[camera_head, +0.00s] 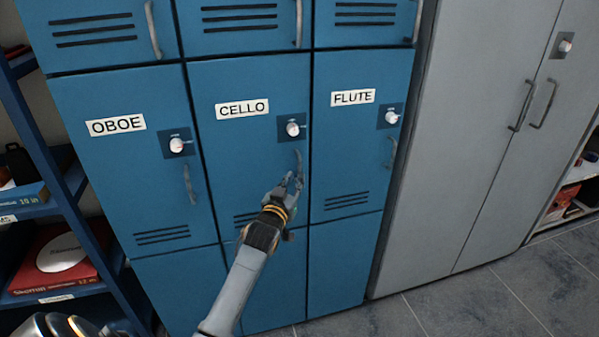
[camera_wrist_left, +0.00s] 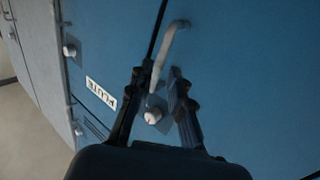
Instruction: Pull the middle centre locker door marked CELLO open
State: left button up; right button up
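The blue CELLO door (camera_head: 233,155) is in the middle of the locker block and looks flush with its neighbours. Its white label (camera_head: 242,108), round knob (camera_head: 293,129) and grey vertical handle (camera_head: 298,160) show in the head view. My left gripper (camera_head: 291,182) is at the lower end of the handle. In the left wrist view, turned upside down, my left gripper (camera_wrist_left: 160,72) has its two fingers apart, one on each side of the handle (camera_wrist_left: 174,40). Whether they touch it, I cannot tell. The CELLO knob (camera_wrist_left: 153,116) shows behind the fingers. My right gripper is out of view.
The OBOE door (camera_head: 115,165) is on the left and the FLUTE door (camera_head: 345,150) on the right, both shut. A tall grey cabinet (camera_head: 470,150) stands right of the lockers. A blue shelf rack (camera_head: 75,180) with boxes stands at the left. Grey floor tiles (camera_head: 455,305) are clear.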

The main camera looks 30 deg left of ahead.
aim_at(299, 173)
pick_arm(q)
jog(key=x, duration=0.5)
grip_shut()
